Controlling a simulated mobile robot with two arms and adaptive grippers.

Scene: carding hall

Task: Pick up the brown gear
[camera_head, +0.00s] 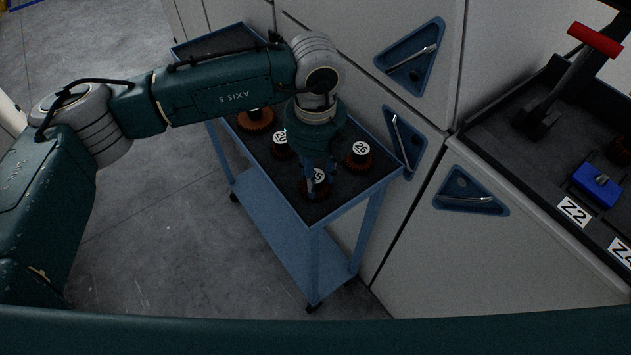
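A blue trolley (352,203) carries several dark brown to reddish gears with round white number labels on its top. One gear (318,190), its label ending in 5, lies near the front corner. My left gripper (320,178) points down right at this gear, its fingers partly covering it and its label. Whether the fingers touch or hold the gear I cannot tell. A gear labelled 26 (358,153) lies to the right, another gear (280,146) to the left, and a larger orange-brown gear (256,121) further back left, partly hidden by my arm. My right gripper is not in view.
A grey machine (400,262) with blue recessed handles stands close along the trolley's right side. At far right a dark tray (500,165) holds a red-handled lever (594,40) and a blue block (597,187). The floor at left is open.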

